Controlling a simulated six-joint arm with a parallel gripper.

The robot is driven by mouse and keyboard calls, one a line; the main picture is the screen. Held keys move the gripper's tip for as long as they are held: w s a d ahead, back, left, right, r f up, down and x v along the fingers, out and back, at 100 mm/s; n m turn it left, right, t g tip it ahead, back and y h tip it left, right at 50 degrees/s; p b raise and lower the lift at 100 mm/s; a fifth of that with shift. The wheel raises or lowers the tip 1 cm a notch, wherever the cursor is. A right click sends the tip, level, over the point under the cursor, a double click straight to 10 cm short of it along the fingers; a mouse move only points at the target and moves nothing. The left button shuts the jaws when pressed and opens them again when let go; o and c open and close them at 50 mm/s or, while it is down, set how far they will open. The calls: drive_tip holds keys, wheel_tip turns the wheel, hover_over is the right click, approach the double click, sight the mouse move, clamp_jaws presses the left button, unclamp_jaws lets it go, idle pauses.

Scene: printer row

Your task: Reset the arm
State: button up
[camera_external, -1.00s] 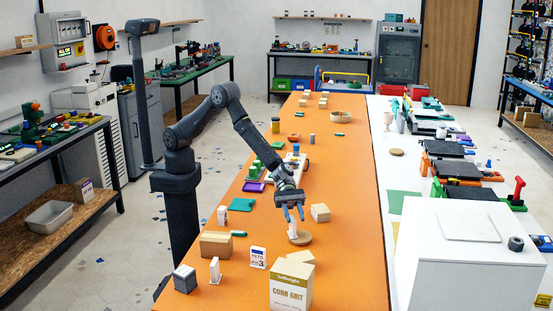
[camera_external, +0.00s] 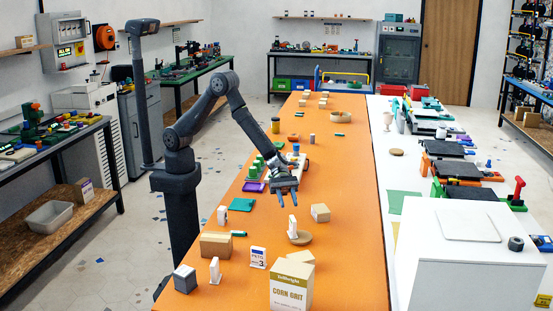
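My gripper (camera_external: 283,196) hangs above the orange table (camera_external: 345,240), near its middle, with the fingers pointing down. The two fingers look apart, and I see nothing between them. A small white upright piece (camera_external: 293,225) stands on a round tan disc (camera_external: 300,238) below and slightly right of my gripper, clear of the fingers.
A tan block (camera_external: 320,213) is right of the gripper. A corn grit box (camera_external: 291,285), a cardboard box (camera_external: 216,245) and a white sign (camera_external: 258,257) stand nearer. A tray with green pieces (camera_external: 256,168) is behind. The white bench (camera_external: 396,173) with printers lies right.

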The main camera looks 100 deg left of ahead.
sight(294, 226)
drive_tip(key=x, duration=1.1)
drive_tip(key=shift+s+f, duration=0.15)
drive_tip(key=shift+f, duration=0.1)
wheel_tip(294, 226, up, 5)
drive_tip(key=shift+s+f, duration=0.1)
drive_tip(key=shift+f, duration=0.05)
drive_tip(key=s+d+r, duration=0.5)
drive_tip(key=s+r, duration=0.2)
drive_tip(key=s, duration=0.4)
drive_tip(key=s+a+f+m+g, duration=0.1)
drive_tip(key=s+a, duration=0.4)
drive_tip(key=s, duration=0.3)
drive_tip(key=s+a+f+m+g, duration=0.15)
drive_tip(key=s+a, duration=0.25)
drive_tip(key=s, duration=0.5)
drive_tip(key=shift+h, duration=0.4)
drive_tip(key=shift+w+a+f, duration=0.7)
drive_tip(key=shift+w+f, duration=0.55)
drive_tip(key=shift+w, duration=0.6)
drive_tip(key=shift+w+a+f, duration=0.7)
drive_tip(key=shift+w+f, duration=0.55)
drive_tip(key=shift+w, duration=0.55)
drive_tip(key=shift+w+a+f, duration=0.7)
drive_tip(key=shift+w+f, duration=0.55)
drive_tip(key=shift+w, duration=0.6)
drive_tip(key=shift+o, duration=0.2)
